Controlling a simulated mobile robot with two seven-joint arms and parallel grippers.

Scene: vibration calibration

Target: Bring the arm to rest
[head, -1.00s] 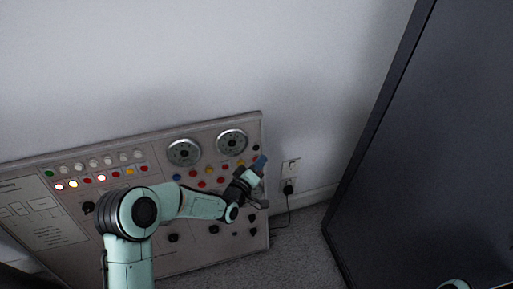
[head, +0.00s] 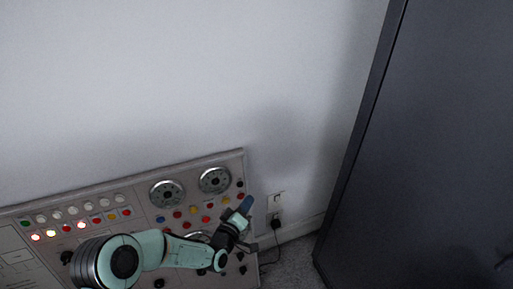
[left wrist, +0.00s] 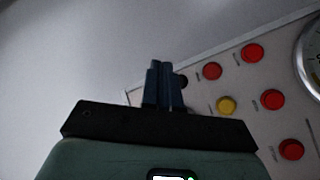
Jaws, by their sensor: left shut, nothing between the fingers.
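My left gripper (head: 246,203) is at the right edge of the control panel (head: 140,200), in front of its upper right corner. Its blue fingers are shut with nothing between them. In the left wrist view the shut fingers (left wrist: 163,86) point up past the panel's edge, with the wall behind. My left arm reaches across the lower part of the panel and hides some of its controls. I cannot tell whether the fingertips touch the panel. My right gripper is not in view.
A wall socket (head: 275,200) with a plugged cable is just right of the gripper. A dark cabinet (head: 430,150) stands at right. The upper wall is bare.

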